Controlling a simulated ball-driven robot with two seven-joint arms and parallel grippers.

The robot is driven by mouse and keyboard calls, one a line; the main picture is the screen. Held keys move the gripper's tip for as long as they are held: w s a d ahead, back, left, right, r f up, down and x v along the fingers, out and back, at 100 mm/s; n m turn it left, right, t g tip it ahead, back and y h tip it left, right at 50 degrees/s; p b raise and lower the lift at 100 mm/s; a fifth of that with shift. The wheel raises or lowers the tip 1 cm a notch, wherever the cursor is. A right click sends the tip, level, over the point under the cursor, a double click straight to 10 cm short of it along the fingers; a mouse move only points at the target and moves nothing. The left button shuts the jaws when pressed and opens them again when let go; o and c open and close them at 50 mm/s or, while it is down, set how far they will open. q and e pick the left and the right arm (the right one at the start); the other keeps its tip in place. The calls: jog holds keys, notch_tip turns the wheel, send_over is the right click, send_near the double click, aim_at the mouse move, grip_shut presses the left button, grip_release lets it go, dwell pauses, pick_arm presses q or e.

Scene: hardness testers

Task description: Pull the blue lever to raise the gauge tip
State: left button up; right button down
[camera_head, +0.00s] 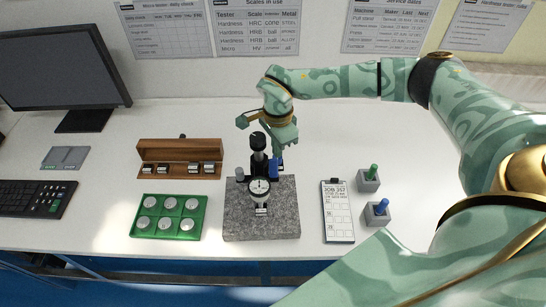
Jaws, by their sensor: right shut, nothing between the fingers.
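The dial gauge (260,187) stands upright on a speckled grey granite base (240,219), its round white dial facing me. A black knob (258,141) tops its post. The blue lever (273,168) shows on the right side of the stand. The gauge tip is too small to make out clearly. My right arm reaches in from the right, and my right gripper (280,157) points down just behind and beside the blue lever. It is shut and holds nothing. I cannot tell whether its fingers touch the lever. My left gripper is not in view.
A wooden rack (180,145) with small blocks and a green tray (138,234) of round metal discs are left of the base. A clipboard (338,232) and two grey holders with a green peg (373,171) and a blue peg (382,206) are right. A monitor (62,70) stands far left.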

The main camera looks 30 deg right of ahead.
jog(key=shift+s+a+p, duration=0.35)
jog(key=shift+s+p, duration=0.15)
jog(key=shift+s, duration=0.15)
jog(key=shift+s+a+p, duration=0.4)
jog(key=shift+s+p, duration=0.15)
jog(key=shift+s, duration=0.15)
jog(key=shift+s+a+p, duration=0.35)
jog(key=shift+s+p, duration=0.15)
jog(key=shift+s, duration=0.15)
dwell(0.5)
jog(key=shift+w+d+r+p, duration=0.3)
jog(key=shift+w+r, duration=0.25)
notch_tip(320, 180, up, 7)
jog(key=p, duration=0.6)
dwell(0.4)
